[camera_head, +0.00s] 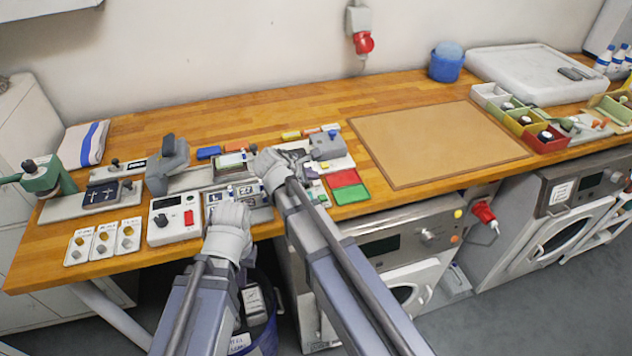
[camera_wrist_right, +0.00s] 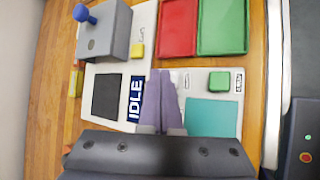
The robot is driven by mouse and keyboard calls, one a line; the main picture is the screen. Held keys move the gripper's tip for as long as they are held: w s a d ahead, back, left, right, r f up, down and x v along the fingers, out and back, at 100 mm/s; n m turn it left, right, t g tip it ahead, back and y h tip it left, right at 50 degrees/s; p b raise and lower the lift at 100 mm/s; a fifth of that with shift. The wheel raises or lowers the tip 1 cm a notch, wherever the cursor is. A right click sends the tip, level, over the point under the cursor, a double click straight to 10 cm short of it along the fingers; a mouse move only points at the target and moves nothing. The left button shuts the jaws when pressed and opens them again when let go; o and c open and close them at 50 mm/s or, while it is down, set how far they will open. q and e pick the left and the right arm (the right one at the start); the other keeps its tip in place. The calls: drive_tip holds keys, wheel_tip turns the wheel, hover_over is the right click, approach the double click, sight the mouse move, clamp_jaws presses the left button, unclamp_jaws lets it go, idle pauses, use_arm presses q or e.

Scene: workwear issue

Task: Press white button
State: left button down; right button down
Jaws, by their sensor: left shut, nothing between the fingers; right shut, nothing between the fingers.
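My left gripper (camera_head: 232,208) is shut and empty by the table's front edge, right of a white device (camera_head: 163,236) with a red button (camera_head: 188,217).
A grey box (camera_wrist_right: 104,32) with a blue-knobbed lever stands on the panel. Red (camera_wrist_right: 178,28) and green (camera_wrist_right: 222,26) trays lie beside it. A brown mat (camera_head: 435,145) leaves clear room to the right. A grey upright device (camera_head: 168,165) stands left of my grippers.

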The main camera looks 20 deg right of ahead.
sight(313, 183)
drive_tip(key=shift+f+b, duration=0.45)
drive_tip(key=shift+f, duration=0.05)
idle(0.3)
drive_tip(key=shift+r, duration=0.1)
drive_tip(key=shift+r+p, duration=0.85)
drive_tip(key=shift+p, duration=0.1)
wheel_tip(313, 183, up, 5)
drive_tip(key=p, duration=0.5)
idle(0.3)
idle(0.4)
